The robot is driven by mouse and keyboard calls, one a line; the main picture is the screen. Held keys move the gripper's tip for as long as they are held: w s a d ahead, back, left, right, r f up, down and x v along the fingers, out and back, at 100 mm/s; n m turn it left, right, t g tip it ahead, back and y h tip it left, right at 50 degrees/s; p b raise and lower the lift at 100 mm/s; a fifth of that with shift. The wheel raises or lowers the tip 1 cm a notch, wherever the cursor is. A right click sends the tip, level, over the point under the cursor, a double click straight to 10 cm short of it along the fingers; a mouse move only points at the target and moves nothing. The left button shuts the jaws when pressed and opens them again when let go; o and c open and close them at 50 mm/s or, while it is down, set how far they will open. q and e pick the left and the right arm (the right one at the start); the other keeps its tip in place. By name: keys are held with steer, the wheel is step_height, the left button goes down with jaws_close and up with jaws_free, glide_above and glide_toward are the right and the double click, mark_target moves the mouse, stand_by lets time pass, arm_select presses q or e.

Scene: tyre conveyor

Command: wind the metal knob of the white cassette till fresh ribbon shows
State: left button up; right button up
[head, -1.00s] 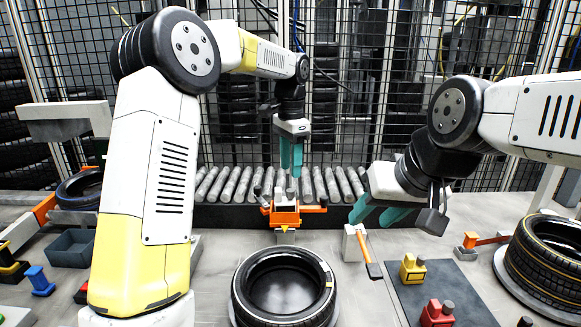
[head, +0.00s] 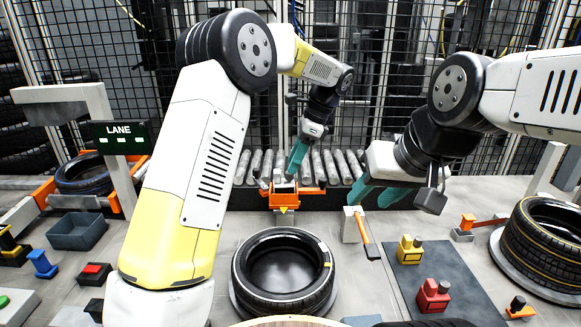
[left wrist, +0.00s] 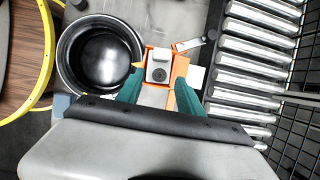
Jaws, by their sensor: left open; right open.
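An orange unit (head: 284,203) stands behind the middle tyre, in front of the rollers. A pale box that looks like the white cassette (head: 283,184) sits in its top. In the left wrist view the cassette (left wrist: 159,57) has a dark round knob (left wrist: 158,75) facing the camera. My left gripper (head: 296,165) is open just above the unit. In the left wrist view its teal fingers (left wrist: 158,92) lie on either side of the unit, apparently empty. The ribbon cannot be made out. My right gripper (head: 374,196) is open and empty, to the right of the unit.
The middle tyre (head: 284,296) lies in front of the unit. A white block with an orange-handled tool (head: 368,243) stands to the right. A dark mat (head: 455,270) carries a yellow and a red item. The roller conveyor (head: 340,165) and fence are behind.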

mark_target(289, 176)
arm_select(q)
steer(key=shift+x, duration=1.5)
jaws_close()
steer(key=shift+n+g, duration=0.6)
steer(key=shift+n, duration=1)
jaws_free()
